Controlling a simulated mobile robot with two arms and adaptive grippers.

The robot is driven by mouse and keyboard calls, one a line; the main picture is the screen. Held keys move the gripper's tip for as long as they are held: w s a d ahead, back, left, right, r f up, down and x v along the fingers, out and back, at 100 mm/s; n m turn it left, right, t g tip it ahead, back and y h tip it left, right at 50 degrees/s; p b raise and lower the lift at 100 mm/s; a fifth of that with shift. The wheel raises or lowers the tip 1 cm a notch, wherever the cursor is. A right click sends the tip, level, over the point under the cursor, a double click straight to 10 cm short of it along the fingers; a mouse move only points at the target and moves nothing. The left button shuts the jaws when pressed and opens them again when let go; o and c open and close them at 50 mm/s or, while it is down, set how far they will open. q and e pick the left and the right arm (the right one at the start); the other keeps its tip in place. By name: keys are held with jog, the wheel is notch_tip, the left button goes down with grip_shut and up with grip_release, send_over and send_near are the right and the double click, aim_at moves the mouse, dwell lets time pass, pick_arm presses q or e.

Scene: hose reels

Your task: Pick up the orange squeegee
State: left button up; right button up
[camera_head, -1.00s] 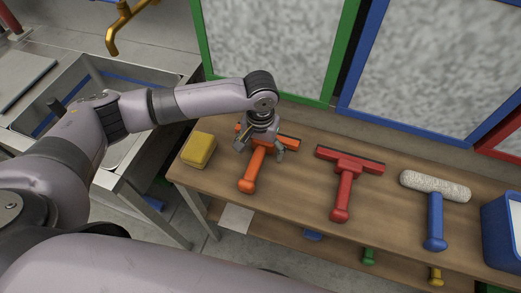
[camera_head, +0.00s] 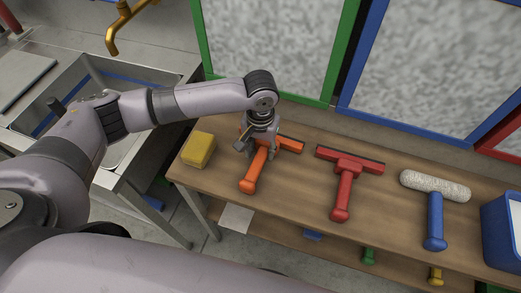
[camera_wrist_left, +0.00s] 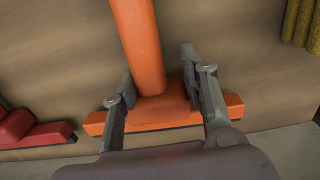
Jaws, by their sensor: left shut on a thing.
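The orange squeegee (camera_head: 253,172) lies on the wooden table, its handle toward the front edge and its head toward the back. My left gripper (camera_head: 257,150) reaches down over it from above and is shut on it where the handle meets the head. In the left wrist view, the fingers (camera_wrist_left: 160,92) stand on both sides of the orange squeegee (camera_wrist_left: 142,45), near the head. The squeegee still appears to rest on the table. My right gripper is not in view.
A yellow sponge (camera_head: 198,150) lies left of the squeegee. A red squeegee (camera_head: 345,180), a blue-handled roller (camera_head: 435,215) and a blue bin (camera_head: 505,225) are to the right. A sink (camera_head: 100,80) stands at the left. Framed panels (camera_head: 270,45) stand behind the table.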

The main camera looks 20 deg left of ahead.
aim_at(261, 149)
pick_arm(q)
jog(key=shift+c, duration=0.6)
jog(key=shift+r, duration=0.55)
notch_tip(261, 149, up, 19)
